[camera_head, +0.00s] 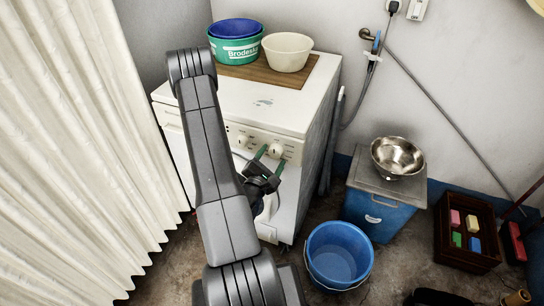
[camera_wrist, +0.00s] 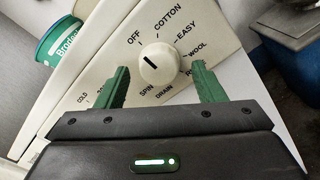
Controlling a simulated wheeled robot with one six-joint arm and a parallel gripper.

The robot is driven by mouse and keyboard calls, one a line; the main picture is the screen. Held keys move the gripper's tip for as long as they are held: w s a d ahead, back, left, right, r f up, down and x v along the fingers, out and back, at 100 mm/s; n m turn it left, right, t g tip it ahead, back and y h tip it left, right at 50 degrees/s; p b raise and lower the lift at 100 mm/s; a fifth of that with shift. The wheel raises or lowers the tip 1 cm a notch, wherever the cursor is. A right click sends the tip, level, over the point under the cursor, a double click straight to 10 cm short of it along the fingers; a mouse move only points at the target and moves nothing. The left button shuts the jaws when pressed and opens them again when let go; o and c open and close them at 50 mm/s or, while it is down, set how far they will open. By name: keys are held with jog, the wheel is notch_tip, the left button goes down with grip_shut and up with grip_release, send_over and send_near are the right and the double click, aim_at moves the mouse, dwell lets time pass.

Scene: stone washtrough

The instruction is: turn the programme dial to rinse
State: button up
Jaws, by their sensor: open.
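The programme dial (camera_wrist: 158,63) is a round cream knob on the washing machine's control panel (camera_wrist: 120,40). Around it I read OFF, COTTON, EASY, WOOL, DRAIN and SPIN. The label between WOOL and DRAIN is mostly hidden behind my right finger. The dial's short black mark sits on its left side; I cannot tell exactly which label it points to. My gripper (camera_wrist: 160,68) is open, with one green finger on each side of the dial, apart from it in the picture. In the head view my gripper (camera_head: 271,160) is at the panel by the dial (camera_head: 275,151).
The washing machine (camera_head: 220,103) carries a green and blue tub pair (camera_head: 236,48) and a cream bowl (camera_head: 287,52). A cream curtain (camera_head: 75,150) hangs left. A blue bucket (camera_head: 339,254) and a blue box (camera_head: 374,213) with a steel bowl (camera_head: 397,157) stand right.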

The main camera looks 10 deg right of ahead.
jog(key=shift+w+d, duration=0.15)
jog(key=shift+w, duration=0.15)
jog(key=c, duration=1)
